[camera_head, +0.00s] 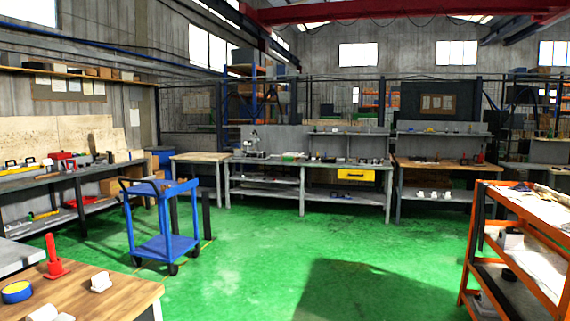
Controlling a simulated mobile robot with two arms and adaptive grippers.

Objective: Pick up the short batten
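I cannot make out a short batten for certain in the head view. Pale wooden boards (85,133) stand against the left wall behind the long bench, but their edges are too small to tell apart. Small items on the benches are also too small to name as a batten. Neither of my grippers shows in this view.
A blue cart (165,247) stands on the green floor (240,270) at left centre. A wooden table (120,296) with a red tool (54,257) and yellow-blue roll (16,291) is at lower left. An orange rack (467,255) stands right; a grey workbench (300,166) is behind.

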